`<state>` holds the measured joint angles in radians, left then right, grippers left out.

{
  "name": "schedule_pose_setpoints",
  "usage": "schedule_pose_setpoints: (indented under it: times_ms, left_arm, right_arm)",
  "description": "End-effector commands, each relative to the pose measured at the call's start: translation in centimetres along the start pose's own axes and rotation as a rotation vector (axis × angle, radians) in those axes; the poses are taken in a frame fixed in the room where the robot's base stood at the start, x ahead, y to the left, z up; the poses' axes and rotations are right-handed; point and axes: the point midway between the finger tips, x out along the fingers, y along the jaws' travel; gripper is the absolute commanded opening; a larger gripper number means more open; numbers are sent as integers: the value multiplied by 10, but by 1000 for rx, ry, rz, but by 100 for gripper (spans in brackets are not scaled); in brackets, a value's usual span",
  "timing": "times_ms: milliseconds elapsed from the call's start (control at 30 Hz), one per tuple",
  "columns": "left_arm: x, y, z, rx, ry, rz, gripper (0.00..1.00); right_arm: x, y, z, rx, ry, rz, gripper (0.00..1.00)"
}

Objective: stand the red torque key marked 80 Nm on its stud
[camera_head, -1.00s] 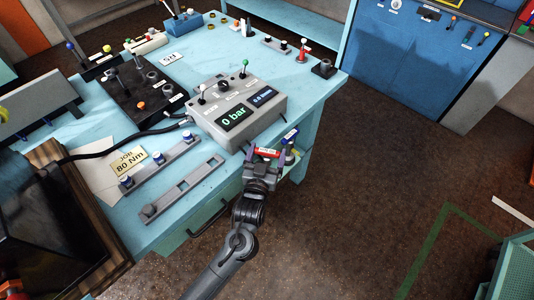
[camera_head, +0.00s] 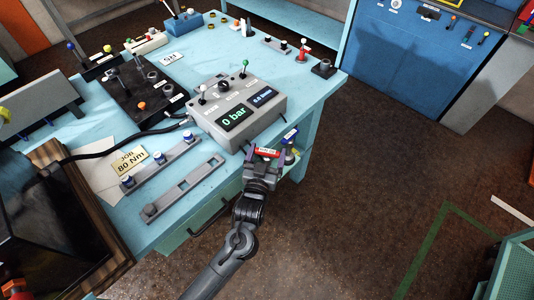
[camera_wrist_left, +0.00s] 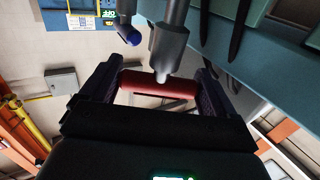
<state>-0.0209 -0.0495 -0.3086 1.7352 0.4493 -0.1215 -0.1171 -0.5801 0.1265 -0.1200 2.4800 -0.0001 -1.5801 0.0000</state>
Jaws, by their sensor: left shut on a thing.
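My left gripper (camera_head: 266,156) is shut on the red torque key (camera_head: 267,152) at the bench's front edge, right of the grey pressure box. The key's red bar (camera_wrist_left: 158,84) lies between the two fingers in the left wrist view, with a grey metal shaft (camera_wrist_left: 168,50) beside it. Its small white label is too small to read. A blue key (camera_head: 290,134) is close behind it; its blue end (camera_wrist_left: 129,36) also shows in the left wrist view. I cannot tell which stud belongs to the red key. My right gripper is not in view.
The grey box (camera_head: 238,110) reads 0 bar. A card (camera_head: 129,161) marked JOB 80 Nm lies left, near two grey bars (camera_head: 182,190) on the blue bench. A black block with fittings (camera_head: 137,95) stands behind. Open floor (camera_head: 370,190) lies right of the bench.

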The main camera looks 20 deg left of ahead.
Motion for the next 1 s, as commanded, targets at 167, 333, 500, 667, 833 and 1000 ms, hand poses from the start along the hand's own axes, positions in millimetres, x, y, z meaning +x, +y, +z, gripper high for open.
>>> schedule_pose_setpoints:
  times_ms: [167, 333, 500, 667, 833, 1000]
  left_arm:
    - [0, 0, -2, -1, 3, 0, 40]
    - [0, 0, -2, -1, 3, 0, 40]
    - [0, 0, -1, -1, 2, 0, 40]
    - [0, 0, -1, -1, 2, 0, 40]
    - [0, 0, 0, -1, 2, 0, 40]
    - [0, 0, 4, 0, 2, 0, 40]
  right_arm:
    - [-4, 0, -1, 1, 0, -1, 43]
    - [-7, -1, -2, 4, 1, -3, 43]
    - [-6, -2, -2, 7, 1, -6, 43]
    - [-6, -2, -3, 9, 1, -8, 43]
    - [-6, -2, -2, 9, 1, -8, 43]
    - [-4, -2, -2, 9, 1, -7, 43]
